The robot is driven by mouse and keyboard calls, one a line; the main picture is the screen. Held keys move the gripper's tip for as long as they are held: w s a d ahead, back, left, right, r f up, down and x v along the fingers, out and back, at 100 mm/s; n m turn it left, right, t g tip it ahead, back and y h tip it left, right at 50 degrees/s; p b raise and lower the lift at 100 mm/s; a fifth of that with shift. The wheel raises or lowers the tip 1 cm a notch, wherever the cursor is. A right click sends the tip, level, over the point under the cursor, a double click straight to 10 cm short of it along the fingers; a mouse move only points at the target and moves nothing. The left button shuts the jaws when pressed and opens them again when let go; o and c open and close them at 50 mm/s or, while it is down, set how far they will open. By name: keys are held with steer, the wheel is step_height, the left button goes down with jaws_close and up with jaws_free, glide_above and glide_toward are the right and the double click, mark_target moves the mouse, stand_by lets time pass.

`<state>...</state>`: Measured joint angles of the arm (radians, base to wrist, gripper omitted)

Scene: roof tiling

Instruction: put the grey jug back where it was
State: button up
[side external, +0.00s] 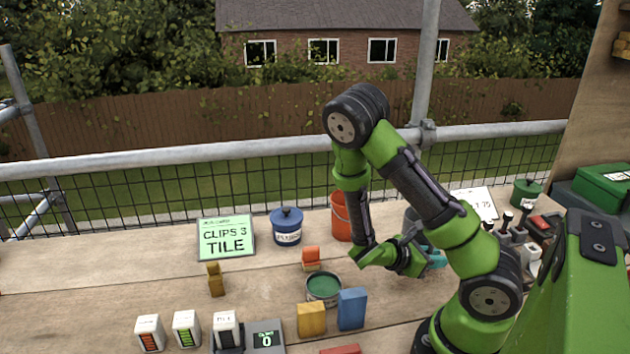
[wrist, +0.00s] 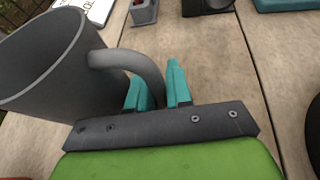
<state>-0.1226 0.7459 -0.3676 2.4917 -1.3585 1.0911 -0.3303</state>
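The grey jug (wrist: 45,65) fills the left of the wrist view, its open mouth towards the top left. Its handle (wrist: 120,62) curves down between the two teal fingertips of my gripper (wrist: 157,88). The fingers are close together, with the handle filling the gap, so my gripper looks shut on it. In the side view my gripper (side external: 434,258) is low over the bench, and the jug (side external: 410,218) shows only in part behind my arm. The jug's base is hidden, so I cannot tell whether it touches the bench.
An orange bucket (side external: 341,218) and a blue lidded pot (side external: 286,228) stand left of my arm. An open green tin (side external: 323,287), a yellow block (side external: 311,320) and a blue block (side external: 351,309) are in front. Tools crowd the right. Bare bench shows at the left.

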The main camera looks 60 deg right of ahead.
steer(key=o, duration=0.3)
steer(key=shift+o, duration=0.2)
steer(key=w+a+r+m+t+y, duration=0.3)
steer(key=w+a+r+m+y, duration=0.15)
steer(key=a, duration=0.45)
steer(key=w+a+r+m+t+y, duration=0.2)
steer(key=w+a+r+m+y, duration=0.25)
steer(key=a, duration=0.55)
steer(key=w+a+r+m+t+y, duration=0.1)
steer(key=a+r+m+t+y, duration=0.1)
steer(key=r+t, duration=0.3)
steer(key=w+a+r+m+t+y, duration=0.2)
steer(key=r+t, duration=0.3)
steer(key=r, duration=0.3)
steer(key=shift+a+r+m, duration=0.35)
steer(key=shift+a+m, duration=0.15)
steer(key=shift+m, duration=0.2)
